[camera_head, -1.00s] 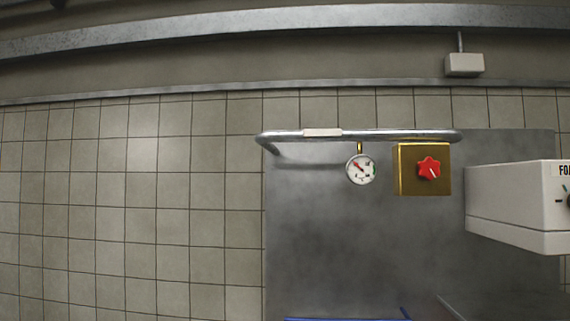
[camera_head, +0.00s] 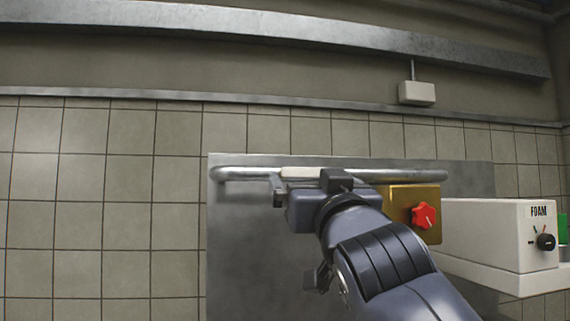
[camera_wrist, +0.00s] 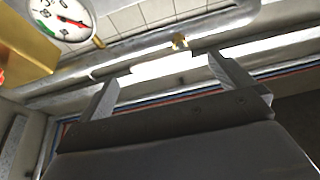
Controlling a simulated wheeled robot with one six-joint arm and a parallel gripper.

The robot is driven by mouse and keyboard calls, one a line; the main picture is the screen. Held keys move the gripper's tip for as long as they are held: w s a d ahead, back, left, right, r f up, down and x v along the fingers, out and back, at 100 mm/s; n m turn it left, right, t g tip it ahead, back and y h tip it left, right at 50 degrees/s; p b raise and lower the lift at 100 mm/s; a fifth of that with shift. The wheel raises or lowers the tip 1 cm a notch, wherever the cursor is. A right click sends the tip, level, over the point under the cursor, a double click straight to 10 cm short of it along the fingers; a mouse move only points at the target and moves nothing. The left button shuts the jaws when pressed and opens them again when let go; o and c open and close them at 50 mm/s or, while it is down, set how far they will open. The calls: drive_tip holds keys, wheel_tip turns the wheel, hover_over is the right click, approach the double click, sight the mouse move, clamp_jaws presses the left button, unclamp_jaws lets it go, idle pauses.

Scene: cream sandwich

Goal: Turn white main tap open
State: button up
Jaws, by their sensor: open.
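The white tap handle (camera_head: 298,172) lies along the metal pipe (camera_head: 240,174) on the steel wall panel, left of the gold box. My gripper (camera_head: 305,186) is at the pipe, with its jaws apart around the white handle's area. In the wrist view my gripper (camera_wrist: 166,88) shows two separate fingers, and a bright white bar (camera_wrist: 165,66), apparently the handle, runs between them. Nothing is clamped. Whether a finger touches the handle cannot be told.
A gold box (camera_head: 398,199) with a red knob (camera_head: 424,215) is just right of my wrist. A pressure gauge (camera_wrist: 62,18) is near the fingers in the wrist view. A white FOAM unit (camera_head: 490,235) juts out at right. The tiled wall at left is clear.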

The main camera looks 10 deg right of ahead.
sight(307, 175)
drive_tip(key=shift+p+x, duration=0.5)
drive_tip(key=shift+x, duration=1.4)
drive_tip(key=shift+c, duration=0.3)
drive_tip(key=c, duration=1.3)
drive_tip(key=shift+f+b, duration=0.1)
drive_tip(key=shift+b, duration=0.35)
